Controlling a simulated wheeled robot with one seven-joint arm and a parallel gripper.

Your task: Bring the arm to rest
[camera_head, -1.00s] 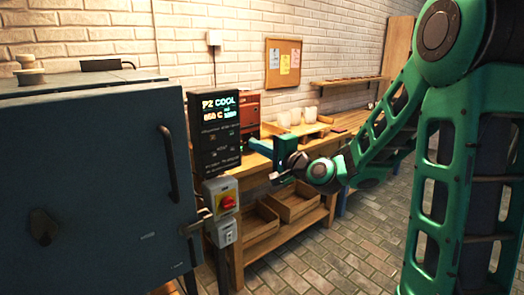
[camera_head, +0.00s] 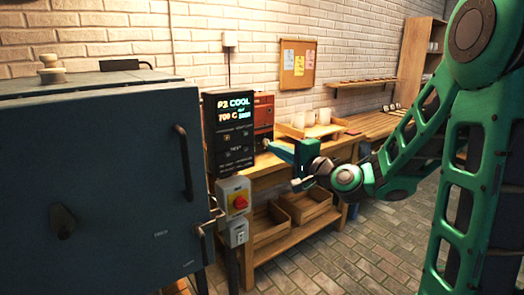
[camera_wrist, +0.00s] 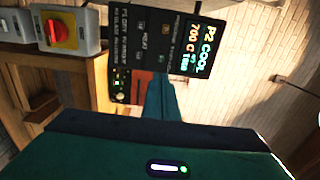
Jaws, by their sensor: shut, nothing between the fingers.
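My gripper (camera_head: 270,147) is in front of the kiln controller, over the near end of the wooden workbench (camera_head: 268,183). Its teal fingers lie together and hold nothing. They also show, foreshortened, in the wrist view (camera_wrist: 160,92), pointing towards the controller's side of the scene. My green arm reaches in from the right, bent at the elbow. The black controller (camera_head: 229,150) has a lit display reading P2 COOL and about 700 C. It also shows turned sideways in the wrist view (camera_wrist: 150,45).
The large blue-grey kiln (camera_head: 110,180), door closed, fills the left. A switch box with a red knob (camera_head: 239,202) stands beside it. Brick floor (camera_head: 370,255) is open at the front.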

